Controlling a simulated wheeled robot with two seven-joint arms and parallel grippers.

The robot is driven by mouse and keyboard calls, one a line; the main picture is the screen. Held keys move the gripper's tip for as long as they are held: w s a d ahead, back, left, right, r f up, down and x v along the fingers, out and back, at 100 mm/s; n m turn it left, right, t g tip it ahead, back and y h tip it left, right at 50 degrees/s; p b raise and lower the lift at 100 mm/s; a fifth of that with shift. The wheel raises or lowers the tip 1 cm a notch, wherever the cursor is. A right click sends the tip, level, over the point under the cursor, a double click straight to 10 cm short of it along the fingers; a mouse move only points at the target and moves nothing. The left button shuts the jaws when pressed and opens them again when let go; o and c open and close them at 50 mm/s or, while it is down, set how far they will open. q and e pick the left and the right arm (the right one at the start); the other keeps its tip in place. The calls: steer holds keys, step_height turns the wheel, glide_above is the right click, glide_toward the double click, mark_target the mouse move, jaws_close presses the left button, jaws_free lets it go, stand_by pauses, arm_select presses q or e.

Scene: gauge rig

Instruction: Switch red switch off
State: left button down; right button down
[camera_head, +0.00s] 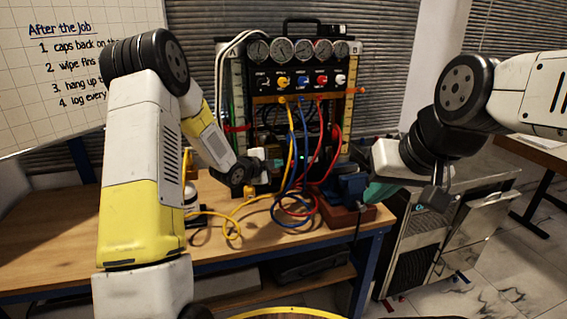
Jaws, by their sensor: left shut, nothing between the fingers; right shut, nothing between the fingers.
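A red switch (322,80) sits in the row of coloured controls on the upper panel of the rig (262,84). It stands between a blue and a white control; it is too small to tell its position. My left gripper (276,158) is in front of the rig's lower part, below and to the left of the red switch, apart from it. It looks shut and empty.
Round gauges (283,49) line the rig's top. Yellow, blue and red hoses (292,150) hang before the rig and loop onto the wooden table (50,225). A blue vise (346,186) stands on a red-brown base. A metal cabinet (467,240) is at the right.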

stand_by(0.3)
arm_select(q)
steer(key=shift+s+f+n+g, duration=0.3)
steer(key=shift+f+n+g, duration=0.1)
steer(key=shift+g, duration=0.1)
glide_toward(295, 168)
steer(key=d+x, duration=0.1)
steer(key=x, duration=0.4)
steer(key=shift+a, duration=0.3)
